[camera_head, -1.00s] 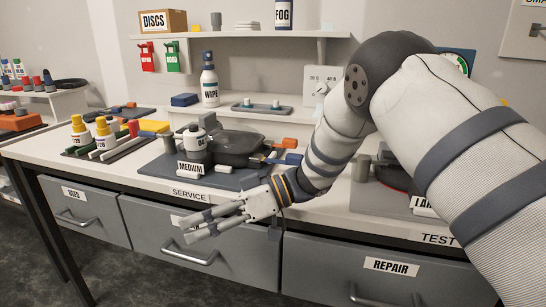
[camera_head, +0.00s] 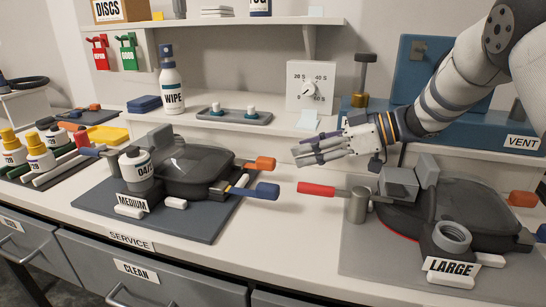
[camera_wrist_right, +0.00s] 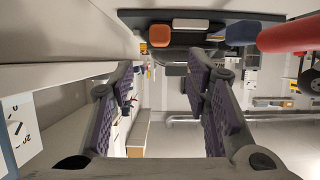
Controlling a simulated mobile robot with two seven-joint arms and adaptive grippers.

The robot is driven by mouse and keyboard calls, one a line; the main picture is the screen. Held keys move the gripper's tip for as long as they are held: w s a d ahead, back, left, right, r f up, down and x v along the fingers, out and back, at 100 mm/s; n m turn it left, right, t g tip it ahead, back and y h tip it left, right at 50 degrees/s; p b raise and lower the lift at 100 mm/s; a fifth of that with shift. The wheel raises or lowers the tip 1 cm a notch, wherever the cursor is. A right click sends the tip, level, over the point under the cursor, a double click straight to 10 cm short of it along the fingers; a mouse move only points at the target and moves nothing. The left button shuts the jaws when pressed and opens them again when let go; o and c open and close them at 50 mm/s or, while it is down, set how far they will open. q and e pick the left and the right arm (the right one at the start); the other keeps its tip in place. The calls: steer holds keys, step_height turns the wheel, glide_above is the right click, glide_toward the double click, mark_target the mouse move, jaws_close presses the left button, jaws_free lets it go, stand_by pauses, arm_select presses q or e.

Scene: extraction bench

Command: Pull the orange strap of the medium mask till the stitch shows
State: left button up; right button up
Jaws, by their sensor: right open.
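The medium mask (camera_head: 195,165) is dark grey with a clear-looking visor and lies on a grey mat behind its MEDIUM label. Its orange strap (camera_head: 262,163) sticks out on the right side, above a blue strap (camera_head: 263,190). My right gripper (camera_head: 298,156) is open and empty, above the bench to the right of the orange strap, with a gap between. In the right wrist view the orange strap end (camera_wrist_right: 160,36) is just beyond the open fingers (camera_wrist_right: 160,80), with the blue strap end (camera_wrist_right: 242,34) to the right. I cannot make out a stitch. My left gripper is not in view.
A red-handled hammer (camera_head: 335,191) lies between the two masks; its handle also shows in the right wrist view (camera_wrist_right: 290,36). The large mask (camera_head: 455,212) is at right. A grey tray (camera_head: 232,117) and dial box (camera_head: 311,86) stand behind on the ledge.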

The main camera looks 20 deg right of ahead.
mark_target(269, 159)
steer(key=x, duration=0.9)
steer(key=shift+w+a+f+b, duration=0.1)
steer(key=shift+a+f+b, duration=0.1)
steer(key=shift+f+b, duration=0.15)
steer(key=shift+w+a, duration=0.25)
steer(key=shift+a, duration=0.05)
jaws_close()
